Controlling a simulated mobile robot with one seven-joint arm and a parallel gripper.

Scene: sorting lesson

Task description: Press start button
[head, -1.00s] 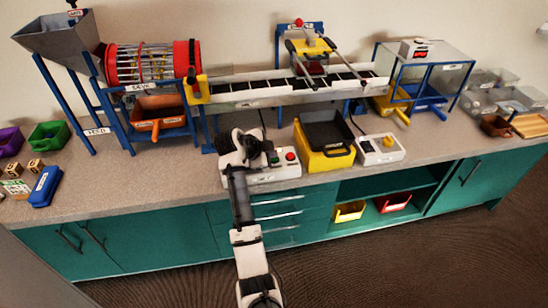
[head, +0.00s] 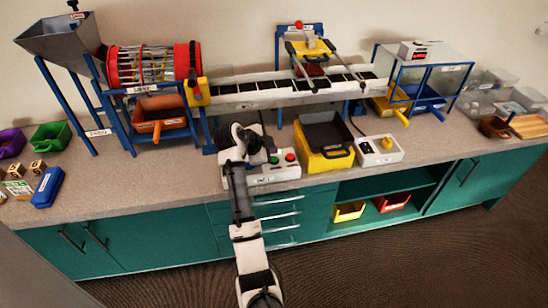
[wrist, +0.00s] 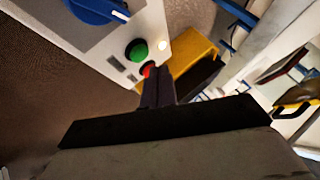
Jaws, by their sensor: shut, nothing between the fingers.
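The white control box (head: 275,179) sits at the front of the counter, partly hidden by my arm in the head view. In the wrist view its panel (wrist: 112,66) carries a green button (wrist: 137,50), a red button (wrist: 148,69), a blue knob (wrist: 95,8) and a bright round spot. My gripper (wrist: 157,76) is shut and empty. Its fingertips are close to the red button and partly cover it; I cannot tell if they touch. The green button is clear of the fingers. Which button is labelled start is too small to read.
A yellow bin with a dark tray (head: 325,139) stands just right of the control box. The conveyor (head: 285,88) runs behind.

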